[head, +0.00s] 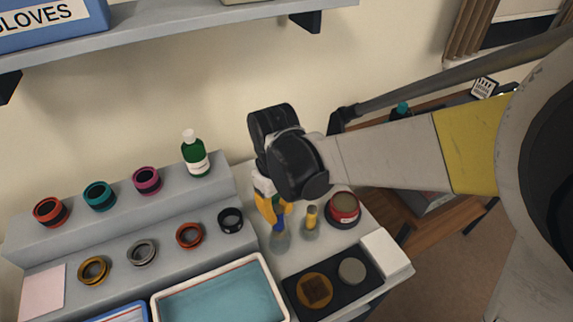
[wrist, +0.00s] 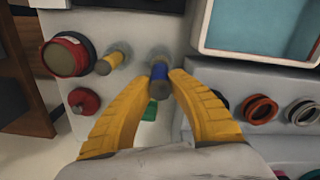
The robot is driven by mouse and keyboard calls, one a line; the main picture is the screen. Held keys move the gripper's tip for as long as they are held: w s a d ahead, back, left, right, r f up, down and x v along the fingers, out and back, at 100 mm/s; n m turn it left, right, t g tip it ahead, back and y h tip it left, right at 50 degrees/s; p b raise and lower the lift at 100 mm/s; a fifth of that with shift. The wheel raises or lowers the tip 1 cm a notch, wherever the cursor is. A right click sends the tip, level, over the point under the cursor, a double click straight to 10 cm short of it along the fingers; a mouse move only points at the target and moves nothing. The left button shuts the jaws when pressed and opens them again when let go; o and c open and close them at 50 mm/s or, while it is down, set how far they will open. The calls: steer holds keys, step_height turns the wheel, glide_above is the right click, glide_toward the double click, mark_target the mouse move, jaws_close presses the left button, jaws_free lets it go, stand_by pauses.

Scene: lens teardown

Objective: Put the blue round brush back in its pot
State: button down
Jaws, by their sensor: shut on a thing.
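The blue round brush (wrist: 158,72) is upright between the yellow fingers of my gripper (wrist: 160,79) in the wrist view. My gripper is shut on it, and the blue handle (head: 276,221) shows below my wrist in the head view. A small clear grey pot (head: 281,241) stands on the worktop directly below the brush. The brush overlaps the pot in both views, so I cannot tell whether its lower end is inside the pot or just above it.
A yellow-handled brush (head: 311,216) stands in a similar pot close to the right. A red-sided round jar (head: 343,208) is beyond it. A black tray (head: 330,285) with two round parts and a blue-lined white tray (head: 225,295) lie in front. Lens rings and a green bottle (head: 195,155) stand on the left steps.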

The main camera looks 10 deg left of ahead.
mark_target(278, 226)
steer(key=shift+f+b, duration=1)
steer(key=shift+f, duration=1.9)
steer(key=shift+f, duration=0.1)
steer(key=shift+f, duration=0.15)
steer(key=c, duration=1.3)
jaws_free()
